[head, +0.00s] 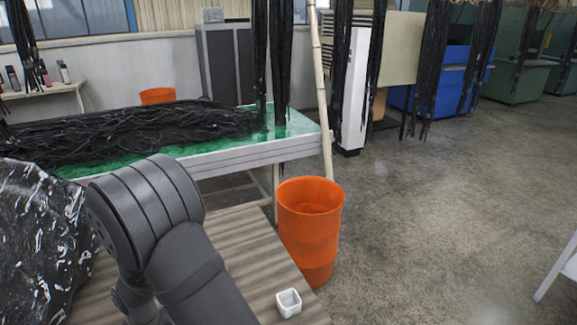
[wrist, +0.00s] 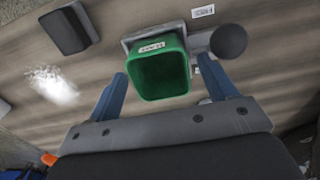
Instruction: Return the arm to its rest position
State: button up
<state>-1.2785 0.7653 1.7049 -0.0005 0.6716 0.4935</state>
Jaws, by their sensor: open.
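My gripper (wrist: 158,90) shows in the wrist view with its two blue fingers spread wide, open and with nothing between them. Beyond the fingers, a green bin (wrist: 160,72) with a white label stands on a brown striped surface (wrist: 100,85); it looks apart from the fingers. In the head view my dark grey arm is bent at the lower left, and the gripper itself is hidden there.
An orange bin (head: 310,230) stands beside the wooden top (head: 245,240), which carries a small white cup (head: 288,303). A black plastic-covered heap (head: 40,235) is at left. Black hoses (head: 130,130) lie on a green-topped table (head: 215,155).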

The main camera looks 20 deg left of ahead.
jog(key=shift+f, duration=0.95)
notch_tip(320, 180, up, 5)
jog(key=shift+r, duration=0.1)
jog(key=w+d+r, duration=0.7)
jog(key=w+d, duration=0.1)
jog(key=d, duration=0.1)
jog(key=w+d+f, duration=0.1)
jog(key=w+d, duration=2.1)
jog(key=w, duration=0.2)
jog(key=shift+d, duration=0.25)
